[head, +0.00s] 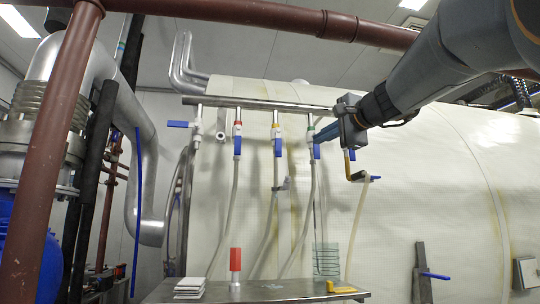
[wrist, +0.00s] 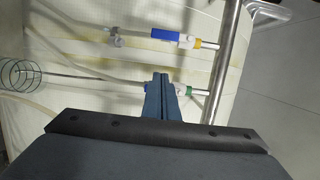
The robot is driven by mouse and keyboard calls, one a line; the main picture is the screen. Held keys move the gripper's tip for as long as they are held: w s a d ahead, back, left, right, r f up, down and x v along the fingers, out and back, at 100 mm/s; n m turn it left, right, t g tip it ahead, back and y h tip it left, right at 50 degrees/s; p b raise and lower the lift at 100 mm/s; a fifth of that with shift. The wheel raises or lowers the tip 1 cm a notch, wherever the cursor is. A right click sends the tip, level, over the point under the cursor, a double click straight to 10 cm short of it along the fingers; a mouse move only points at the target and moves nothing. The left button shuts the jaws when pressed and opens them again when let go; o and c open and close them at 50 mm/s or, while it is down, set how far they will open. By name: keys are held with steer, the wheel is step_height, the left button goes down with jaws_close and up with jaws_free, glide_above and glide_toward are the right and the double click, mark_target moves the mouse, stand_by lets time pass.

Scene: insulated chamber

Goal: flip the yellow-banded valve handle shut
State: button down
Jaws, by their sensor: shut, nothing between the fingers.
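The yellow-banded valve (head: 276,127) hangs from the metal header pipe, third from the left. Its blue handle (head: 278,148) points down, in line with the hose. In the wrist view the blue handle (wrist: 165,37) lies along the line beside the yellow band (wrist: 197,43). My gripper (head: 316,138) is shut and empty at the green-banded valve, to the right of the yellow one. In the wrist view my gripper (wrist: 160,76) has its fingers together, overlapping the green-banded valve's line and apart from the yellow handle. Whether it touches the green valve I cannot tell.
The green-banded valve (wrist: 187,89) is partly hidden by my fingers. A red-banded valve (head: 238,128) hangs left of the yellow one. Farther left, another valve's blue handle (head: 178,124) sticks out sideways. The header pipe (head: 260,103) runs above; a bench (head: 265,292) stands below.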

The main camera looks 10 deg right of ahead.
mark_target(278, 142)
steer(key=w+a+p, duration=0.5)
steer(key=w+a, duration=0.1)
steer(key=w, duration=0.3)
steer(key=shift+w+a+p, duration=0.15)
steer(key=shift+w+p, duration=0.2)
steer(key=shift+w, duration=0.05)
